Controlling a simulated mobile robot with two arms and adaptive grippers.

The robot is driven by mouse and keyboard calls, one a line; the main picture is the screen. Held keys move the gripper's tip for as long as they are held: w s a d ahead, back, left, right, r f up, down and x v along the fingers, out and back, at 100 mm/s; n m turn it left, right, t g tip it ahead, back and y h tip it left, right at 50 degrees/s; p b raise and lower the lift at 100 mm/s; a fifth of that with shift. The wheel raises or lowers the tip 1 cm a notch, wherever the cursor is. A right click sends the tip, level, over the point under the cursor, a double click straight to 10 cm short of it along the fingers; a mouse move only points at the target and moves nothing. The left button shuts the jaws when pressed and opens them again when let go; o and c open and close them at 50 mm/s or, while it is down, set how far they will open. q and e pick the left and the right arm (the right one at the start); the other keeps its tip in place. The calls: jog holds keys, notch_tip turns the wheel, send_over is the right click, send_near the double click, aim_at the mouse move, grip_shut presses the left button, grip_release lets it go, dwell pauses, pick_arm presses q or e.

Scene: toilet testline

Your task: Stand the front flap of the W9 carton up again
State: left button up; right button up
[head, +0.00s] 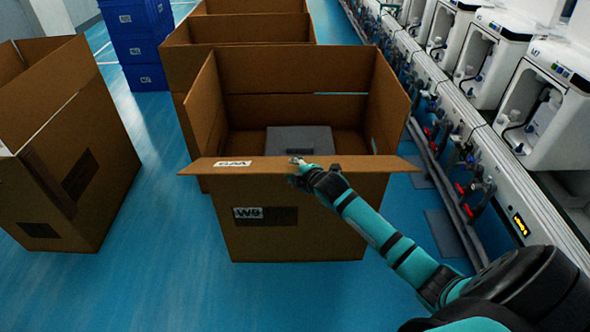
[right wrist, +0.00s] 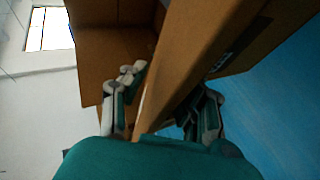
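The W9 carton (head: 300,235) is an open brown box in the middle of the head view, with a W9 label on its front. Its left, right and back flaps stand up. Its front flap (head: 215,168) leans outward, nearly level, with an upside-down label on it. A grey object (head: 300,138) is inside. My right gripper (head: 298,165) is at the middle of the front flap. In the right wrist view the fingers (right wrist: 168,95) are spread, one on each side of the flap's cardboard (right wrist: 190,60); firm contact does not show. My left gripper is not in view.
Another open carton (head: 75,160) stands at left and more cartons (head: 235,30) stand behind. Blue crates (head: 140,50) are at the back left. A test line with white units (head: 555,105) and pipes runs along the right. Blue floor (head: 170,260) is clear in front.

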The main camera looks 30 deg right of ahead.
grip_shut()
dwell(0.4)
